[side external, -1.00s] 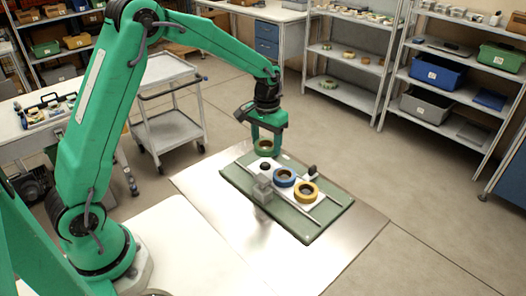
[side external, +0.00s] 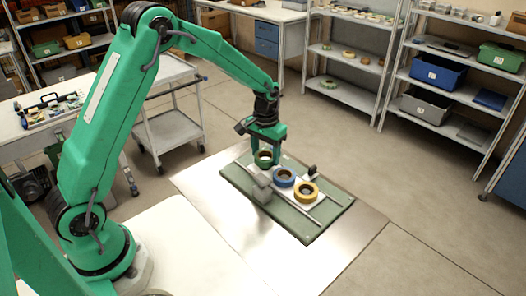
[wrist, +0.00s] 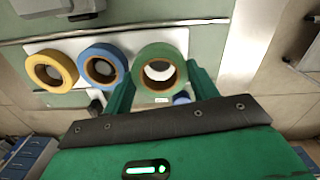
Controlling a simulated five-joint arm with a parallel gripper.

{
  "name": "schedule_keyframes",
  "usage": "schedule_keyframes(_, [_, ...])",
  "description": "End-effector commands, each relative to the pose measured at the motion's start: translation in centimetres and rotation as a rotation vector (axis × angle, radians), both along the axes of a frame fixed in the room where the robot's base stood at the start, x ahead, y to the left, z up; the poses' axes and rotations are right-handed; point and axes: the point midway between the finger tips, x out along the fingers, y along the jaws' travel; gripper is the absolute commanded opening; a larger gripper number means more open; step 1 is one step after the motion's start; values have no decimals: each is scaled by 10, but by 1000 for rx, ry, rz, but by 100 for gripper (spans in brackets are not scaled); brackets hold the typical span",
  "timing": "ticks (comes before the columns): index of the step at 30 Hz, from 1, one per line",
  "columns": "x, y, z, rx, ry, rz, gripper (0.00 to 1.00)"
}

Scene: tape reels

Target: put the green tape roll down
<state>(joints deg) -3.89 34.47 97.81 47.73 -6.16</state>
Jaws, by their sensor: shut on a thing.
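The green tape roll (side external: 264,158) is held flat between the fingers of my gripper (side external: 266,149), low at the left end of the white plate (side external: 294,194). I cannot tell whether its underside touches the plate. In the wrist view, the green roll (wrist: 141,76) sits between the two green fingers of my gripper (wrist: 160,88), and a pale surface shows through its hole. A blue tape roll (side external: 284,177) lies close beside it, with a yellow tape roll (side external: 306,191) beyond. Both also show in the wrist view, blue (wrist: 92,55) and yellow (wrist: 38,68).
The plate lies on a green board (side external: 287,222) with metal rails. A grey block (side external: 262,184) stands in front of the rolls, and a small dark knob (side external: 312,169) behind. A trolley (side external: 168,130) and shelves (side external: 455,95) stand farther back.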

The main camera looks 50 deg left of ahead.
Motion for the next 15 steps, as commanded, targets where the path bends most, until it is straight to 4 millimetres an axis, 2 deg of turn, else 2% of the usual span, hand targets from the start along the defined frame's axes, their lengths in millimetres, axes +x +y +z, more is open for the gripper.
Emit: schedule_keyframes(15, [0, 0, -10, 0, 0, 0, 36])
